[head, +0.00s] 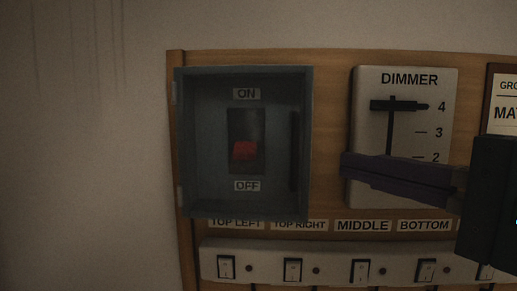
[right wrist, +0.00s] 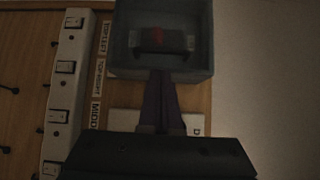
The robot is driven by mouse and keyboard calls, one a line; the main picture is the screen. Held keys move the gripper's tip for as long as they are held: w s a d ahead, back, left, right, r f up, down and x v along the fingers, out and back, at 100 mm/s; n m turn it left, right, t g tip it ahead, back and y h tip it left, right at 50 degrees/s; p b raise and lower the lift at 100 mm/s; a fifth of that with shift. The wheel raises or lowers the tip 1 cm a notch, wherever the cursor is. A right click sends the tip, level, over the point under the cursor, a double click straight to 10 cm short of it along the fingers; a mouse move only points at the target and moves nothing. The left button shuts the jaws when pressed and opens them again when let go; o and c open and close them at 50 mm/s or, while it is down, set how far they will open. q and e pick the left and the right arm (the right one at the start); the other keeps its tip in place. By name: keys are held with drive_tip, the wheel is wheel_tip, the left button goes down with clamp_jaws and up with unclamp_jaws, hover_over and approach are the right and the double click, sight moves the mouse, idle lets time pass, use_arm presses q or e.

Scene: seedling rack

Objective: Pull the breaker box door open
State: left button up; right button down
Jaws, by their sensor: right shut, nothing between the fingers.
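The breaker box (head: 194,140) is a grey box on the wooden board, with a see-through front. Its door looks closed, with hinges on the left edge and a dark vertical handle (head: 295,151) near the right edge. Behind the front is a red switch (head: 244,150) between ON and OFF labels, at the OFF end. My right gripper (head: 346,166) has purple fingers, shut and empty. It is in front of the dimmer plate, right of the box and apart from the handle. In the right wrist view its fingertips (right wrist: 162,74) point at the box's near edge (right wrist: 193,74). My left gripper is not in view.
The dimmer plate (head: 416,88) with its slider (head: 400,105) is right of the box, partly hidden by my right gripper. Below runs a white strip (head: 325,252) with several rocker switches. A sign (head: 505,87) is at the far right. Bare wall lies left of the board.

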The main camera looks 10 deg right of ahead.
sight(287, 152)
drive_tip(key=p+x, duration=0.2)
drive_tip(key=x, duration=0.5)
drive_tip(key=shift+r+p, duration=0.1)
drive_tip(key=shift+p, duration=0.2)
drive_tip(key=shift+a, duration=0.1)
